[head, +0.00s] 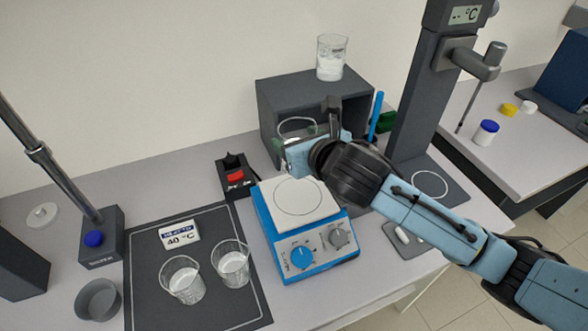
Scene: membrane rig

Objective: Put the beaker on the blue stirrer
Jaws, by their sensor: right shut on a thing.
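The blue stirrer (304,258) stands in the middle of the bench, with a white square top plate (293,199) that is bare and bears a circle mark. My right gripper (302,145) is behind and above the plate, in front of the dark box. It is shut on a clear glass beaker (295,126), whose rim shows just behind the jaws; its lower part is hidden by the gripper. My left gripper is not in view.
A dark box (268,100) behind bears another beaker (331,66) with white contents. Two more beakers (182,283) (231,266) stand on a dark mat (150,290) with a 40 °C label. A red-switched block (235,176) is left of the stirrer; a tall column (412,110) is right.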

